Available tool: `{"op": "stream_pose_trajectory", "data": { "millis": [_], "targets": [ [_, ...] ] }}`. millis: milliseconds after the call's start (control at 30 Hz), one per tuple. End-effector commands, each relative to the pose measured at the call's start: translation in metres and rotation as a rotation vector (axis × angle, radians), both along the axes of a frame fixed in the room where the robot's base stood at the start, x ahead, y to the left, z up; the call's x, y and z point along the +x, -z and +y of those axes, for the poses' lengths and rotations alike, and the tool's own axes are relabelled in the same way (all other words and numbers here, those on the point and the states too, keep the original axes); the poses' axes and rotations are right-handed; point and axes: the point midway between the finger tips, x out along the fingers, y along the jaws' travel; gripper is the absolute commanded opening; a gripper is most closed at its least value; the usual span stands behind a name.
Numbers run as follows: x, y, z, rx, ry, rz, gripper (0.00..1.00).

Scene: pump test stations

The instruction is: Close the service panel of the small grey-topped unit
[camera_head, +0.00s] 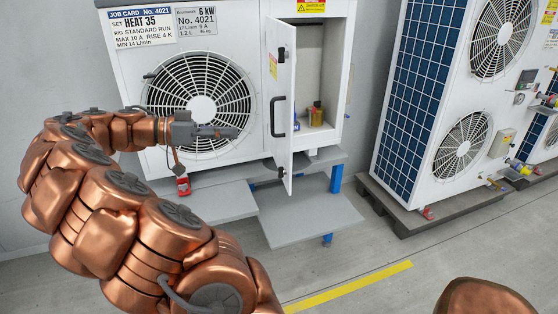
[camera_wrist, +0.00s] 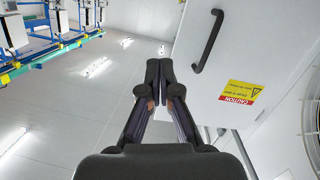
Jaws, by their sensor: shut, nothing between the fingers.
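The service panel (camera_head: 283,65) of the white unit on the left stands swung open, its outer face turned left toward the fan. The panel carries a black bar handle (camera_head: 277,116), which also shows in the wrist view (camera_wrist: 207,42). The open compartment (camera_head: 322,65) shows to the right of the panel. My gripper (camera_head: 236,132) is shut and empty in front of the fan, left of the panel and apart from the handle in the head view. In the wrist view its closed fingertips (camera_wrist: 159,66) point past the panel's edge. The unit's top is out of view.
A small bottle (camera_head: 316,114) stands inside the compartment. Grey platforms (camera_head: 300,210) lie below the unit, with a red item (camera_head: 183,186) at the left. A larger two-fan unit (camera_head: 420,110) stands at right. Floor with a yellow line (camera_head: 350,287) is clear in front.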

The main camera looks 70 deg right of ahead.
Motion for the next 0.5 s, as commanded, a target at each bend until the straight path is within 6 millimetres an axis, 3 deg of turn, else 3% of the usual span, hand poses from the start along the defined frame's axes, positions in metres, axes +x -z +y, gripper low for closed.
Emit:
{"op": "stream_pose_trajectory", "data": {
  "millis": [33, 200, 500],
  "targets": [
    [0.006, 0.024, -0.01, -0.058, 0.012, 0.002, 0.0],
    [0.022, 0.049, -0.027, -0.227, 0.022, -0.014, 0.0],
    [0.024, 0.058, -0.039, -0.309, 0.022, -0.029, 0.0]
  ]
}}
